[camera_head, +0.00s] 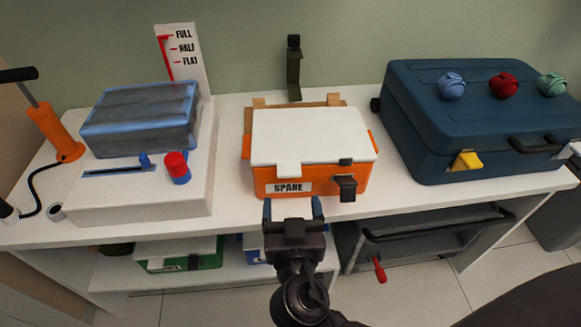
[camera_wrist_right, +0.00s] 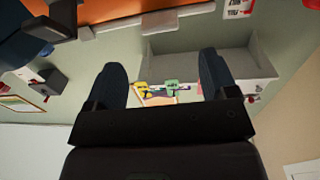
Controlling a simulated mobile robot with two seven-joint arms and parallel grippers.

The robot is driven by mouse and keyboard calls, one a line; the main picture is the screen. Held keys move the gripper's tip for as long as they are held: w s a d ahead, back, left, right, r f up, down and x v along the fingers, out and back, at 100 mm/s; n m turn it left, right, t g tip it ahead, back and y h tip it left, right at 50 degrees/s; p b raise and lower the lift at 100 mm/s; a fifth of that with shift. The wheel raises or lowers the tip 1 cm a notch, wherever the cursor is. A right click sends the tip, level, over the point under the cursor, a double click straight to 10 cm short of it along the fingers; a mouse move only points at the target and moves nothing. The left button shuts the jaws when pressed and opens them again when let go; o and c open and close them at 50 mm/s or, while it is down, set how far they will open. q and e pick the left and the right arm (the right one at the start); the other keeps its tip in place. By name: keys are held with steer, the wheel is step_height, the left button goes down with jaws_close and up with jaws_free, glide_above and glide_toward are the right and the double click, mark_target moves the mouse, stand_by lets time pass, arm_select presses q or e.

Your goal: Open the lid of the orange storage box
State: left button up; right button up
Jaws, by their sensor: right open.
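The orange storage box (camera_head: 327,182) stands on the white shelf in the middle of the head view, with a "SPARE" label on its front. Its white lid (camera_head: 312,136) lies flat over the top and looks closed. A white tab hangs at the lid's front edge, and a black latch (camera_head: 346,188) sticks out at the front right. My right gripper (camera_head: 294,210) is open and empty, just in front of the box and below the label, apart from the latch. In the right wrist view its two fingers (camera_wrist_right: 165,85) are spread with nothing between them. My left gripper is not in view.
A blue suitcase (camera_head: 435,138) with knobs stands right of the box. A white device (camera_head: 140,195) with a grey-blue block and an orange pump (camera_head: 57,135) stand on the left. Below are a green-and-white box (camera_head: 180,256) and a grey crate (camera_head: 420,245). The shelf between box and suitcase is clear.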

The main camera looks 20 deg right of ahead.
mark_target(289, 176)
steer(key=x, duration=0.7)
steer(key=shift+w+d, duration=0.1)
steer(key=shift+w, duration=0.25)
steer(key=shift+w+d+p, duration=0.15)
steer(key=shift+w+p, duration=0.15)
steer(key=shift+w, duration=0.15)
steer(key=shift+w+f, duration=0.1)
steer(key=shift+c, duration=0.3)
